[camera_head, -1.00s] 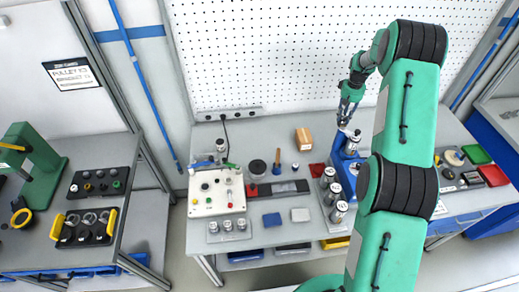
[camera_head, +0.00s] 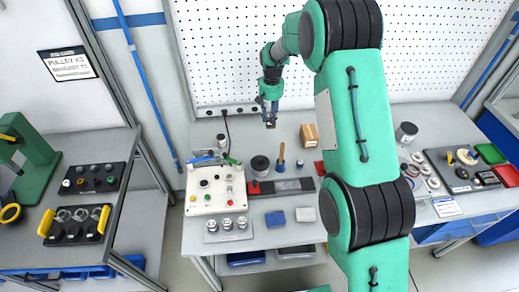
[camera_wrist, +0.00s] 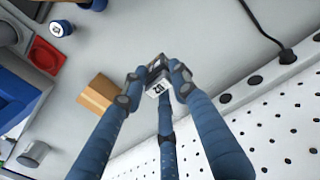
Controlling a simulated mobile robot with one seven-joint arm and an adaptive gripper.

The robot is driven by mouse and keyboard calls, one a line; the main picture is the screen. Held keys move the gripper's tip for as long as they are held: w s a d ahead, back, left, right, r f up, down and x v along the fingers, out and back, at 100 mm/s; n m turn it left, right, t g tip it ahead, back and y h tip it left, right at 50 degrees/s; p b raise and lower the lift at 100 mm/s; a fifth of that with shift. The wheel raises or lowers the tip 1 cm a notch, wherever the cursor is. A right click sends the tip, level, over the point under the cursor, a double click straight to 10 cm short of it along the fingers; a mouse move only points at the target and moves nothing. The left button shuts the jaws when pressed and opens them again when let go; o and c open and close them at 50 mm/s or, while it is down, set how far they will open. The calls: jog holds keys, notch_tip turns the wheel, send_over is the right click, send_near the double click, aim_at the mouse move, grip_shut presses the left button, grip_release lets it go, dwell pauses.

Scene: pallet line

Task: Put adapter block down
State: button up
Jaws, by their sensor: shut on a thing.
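My gripper (camera_head: 269,106) is above the back part of the middle table, in front of the pegboard. In the wrist view my gripper (camera_wrist: 156,80) has its blue fingers closed around the adapter block (camera_wrist: 159,87), a small grey and dark block with a white label. In the head view the block (camera_head: 270,122) shows only as a small dark piece at the fingertips. It looks held above the tabletop, with bare surface around it.
A tan box (camera_head: 309,135) stands to the right of my gripper. A dark round container (camera_head: 259,166) and a blue-handled tool (camera_head: 281,155) stand nearer the front. A white control panel (camera_head: 215,190) is at the left.

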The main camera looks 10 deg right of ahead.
jog(key=a, duration=0.1)
jog(key=s+a, duration=0.1)
jog(key=a, duration=0.3)
jog(key=shift+s+a+b, duration=0.1)
jog(key=shift+s+b, duration=0.15)
jog(key=shift+b, duration=0.15)
jog(key=shift+f, duration=0.15)
jog(key=shift+f+b, duration=0.35)
jog(key=shift+f, duration=2.65)
grip_shut()
jog(key=shift+f, duration=0.1)
jog(key=shift+f, duration=1.8)
jog(key=shift+f+b, duration=0.15)
jog(key=shift+b, duration=0.15)
jog(key=o, duration=1.2)
grip_release()
